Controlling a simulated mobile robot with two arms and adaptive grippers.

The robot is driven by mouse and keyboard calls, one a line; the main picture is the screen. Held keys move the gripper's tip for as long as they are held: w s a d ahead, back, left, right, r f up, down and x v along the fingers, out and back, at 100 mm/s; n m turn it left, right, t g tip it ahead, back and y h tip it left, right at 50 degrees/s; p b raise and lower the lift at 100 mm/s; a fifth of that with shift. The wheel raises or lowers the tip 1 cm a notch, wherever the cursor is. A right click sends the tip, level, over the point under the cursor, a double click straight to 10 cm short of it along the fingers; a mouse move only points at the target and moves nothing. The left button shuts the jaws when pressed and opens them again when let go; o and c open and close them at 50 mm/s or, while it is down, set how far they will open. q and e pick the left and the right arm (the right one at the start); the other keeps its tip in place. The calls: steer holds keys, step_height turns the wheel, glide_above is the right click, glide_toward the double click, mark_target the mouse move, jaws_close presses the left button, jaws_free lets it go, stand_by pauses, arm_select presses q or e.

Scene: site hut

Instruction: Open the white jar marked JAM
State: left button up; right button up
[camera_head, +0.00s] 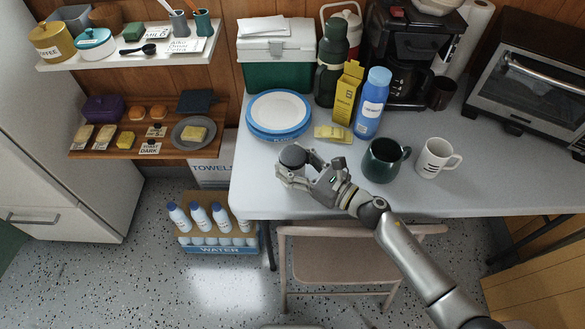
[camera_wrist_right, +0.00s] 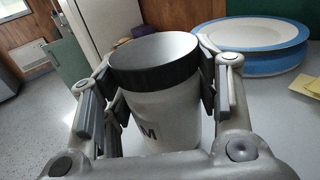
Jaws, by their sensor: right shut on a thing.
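The white jar (camera_head: 291,174) has a dark grey lid (camera_head: 293,156) and stands near the front edge of the table. My right gripper (camera_head: 301,171) is shut on the jar, with a finger on each side. In the right wrist view the jar's white body (camera_wrist_right: 165,122) shows the letter M, and the rest of its mark is hidden. The lid (camera_wrist_right: 153,62) sits on top of the jar, and the jar is between the fingers of my right gripper (camera_wrist_right: 160,98). My left gripper is not in view.
A blue bottle (camera_head: 371,103), dark green mug (camera_head: 384,161) and white mug (camera_head: 435,158) stand to the right. A folding chair (camera_head: 335,262) is below the table edge (camera_head: 480,195).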

mark_target(294, 156)
steer(key=c, duration=0.3)
steer(key=shift+r, duration=0.6)
steer(key=shift+c, duration=0.2)
step_height(294, 156, up, 2)
steer(key=shift+r+p, duration=0.25)
steer(key=shift+p, duration=0.3)
steer(key=s+r+p, duration=0.3)
steer(key=s+r, duration=0.6)
steer(key=s, duration=0.5)
steer(key=shift+r+p, duration=0.2)
steer(key=shift+p, duration=0.2)
